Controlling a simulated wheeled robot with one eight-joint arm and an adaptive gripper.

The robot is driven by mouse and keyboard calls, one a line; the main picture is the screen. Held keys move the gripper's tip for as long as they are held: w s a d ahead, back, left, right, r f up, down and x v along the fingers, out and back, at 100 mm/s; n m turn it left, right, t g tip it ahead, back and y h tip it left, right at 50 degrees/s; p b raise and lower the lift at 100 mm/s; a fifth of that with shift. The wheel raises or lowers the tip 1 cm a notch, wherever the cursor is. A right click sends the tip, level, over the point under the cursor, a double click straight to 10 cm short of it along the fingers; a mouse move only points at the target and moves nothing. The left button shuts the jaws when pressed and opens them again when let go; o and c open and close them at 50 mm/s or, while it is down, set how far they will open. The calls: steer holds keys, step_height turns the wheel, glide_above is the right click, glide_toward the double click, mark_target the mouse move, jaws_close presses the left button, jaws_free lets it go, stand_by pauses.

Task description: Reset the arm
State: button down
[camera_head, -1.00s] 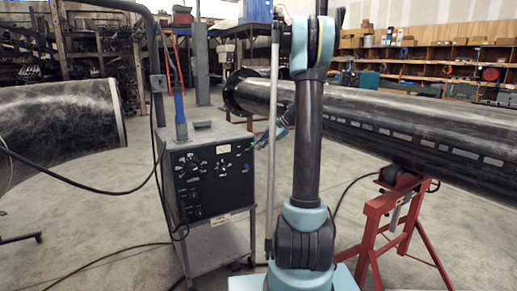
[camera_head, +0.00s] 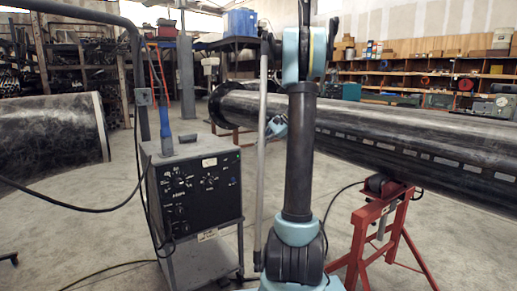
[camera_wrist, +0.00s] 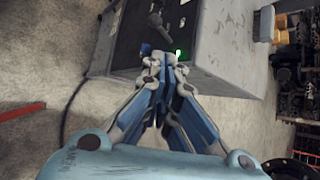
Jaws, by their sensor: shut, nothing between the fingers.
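My gripper (camera_wrist: 163,65) shows in the wrist view with its blue fingers drawn together and nothing between them. Beyond the fingertips is the grey and black machine cabinet (camera_wrist: 215,45), which has a small green light. In the head view my arm (camera_head: 300,150) stands upright at the centre. A small blue-grey part (camera_head: 275,126), partly hidden behind the arm and a thin grey rod, looks like my gripper, between the cabinet and the flanged pipe.
The flanged pipe (camera_head: 400,137) runs across the right on a red stand (camera_head: 380,225). The cabinet (camera_head: 197,195) stands left of my arm, with a cable. Another large pipe (camera_head: 50,140) is at the far left. Concrete floor (camera_head: 100,215) is open between them.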

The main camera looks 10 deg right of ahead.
steer(key=shift+a+f, duration=0.1)
steer(key=shift+s+x, duration=0.2)
steer(key=shift+x, duration=2.65)
